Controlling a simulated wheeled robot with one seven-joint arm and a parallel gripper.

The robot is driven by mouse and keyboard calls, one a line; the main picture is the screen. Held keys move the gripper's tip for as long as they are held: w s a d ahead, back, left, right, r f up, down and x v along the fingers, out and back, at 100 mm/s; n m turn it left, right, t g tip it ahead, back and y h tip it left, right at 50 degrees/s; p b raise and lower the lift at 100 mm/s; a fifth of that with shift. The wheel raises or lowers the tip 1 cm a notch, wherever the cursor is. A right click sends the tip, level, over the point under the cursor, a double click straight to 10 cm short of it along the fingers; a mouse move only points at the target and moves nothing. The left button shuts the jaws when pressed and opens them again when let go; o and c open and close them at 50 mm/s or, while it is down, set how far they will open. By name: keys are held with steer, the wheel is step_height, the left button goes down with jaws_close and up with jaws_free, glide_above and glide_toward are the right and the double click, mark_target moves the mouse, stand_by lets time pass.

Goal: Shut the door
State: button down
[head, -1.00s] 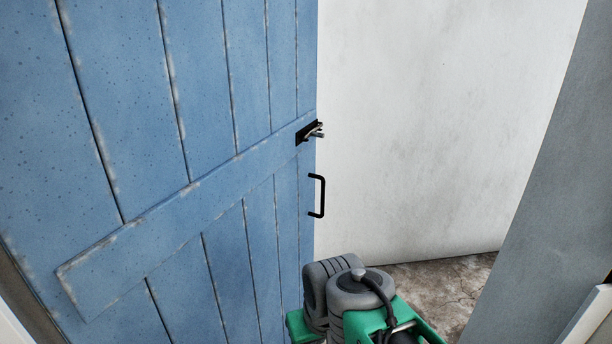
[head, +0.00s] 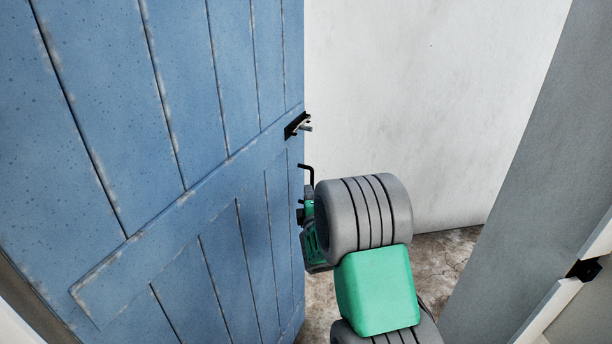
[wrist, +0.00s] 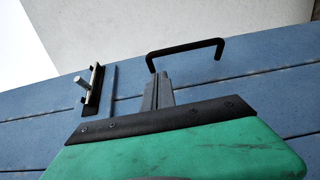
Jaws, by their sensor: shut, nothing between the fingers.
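The blue plank door (head: 190,90) fills the left of the head view and stands open, with a wide gap between its free edge and the grey jamb. A black latch (head: 297,125) with a metal lever sits near that edge; it also shows in the wrist view (wrist: 92,88). Below it is the black pull handle (head: 307,170), mostly hidden by my arm but whole in the wrist view (wrist: 187,47). My gripper (wrist: 159,84) is shut and empty, its fingertips by one end of the handle. I cannot tell whether they touch it or the door.
A grey jamb (head: 525,150) stands at the right, with a small black fitting (head: 585,270) on the frame beside it. A white wall (head: 420,90) rises behind the opening. The stone floor (head: 450,260) in the gap looks clear.

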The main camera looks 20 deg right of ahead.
steer(key=p+x, duration=0.2)
steer(key=x, duration=0.6)
steer(key=shift+s+d+f, duration=0.1)
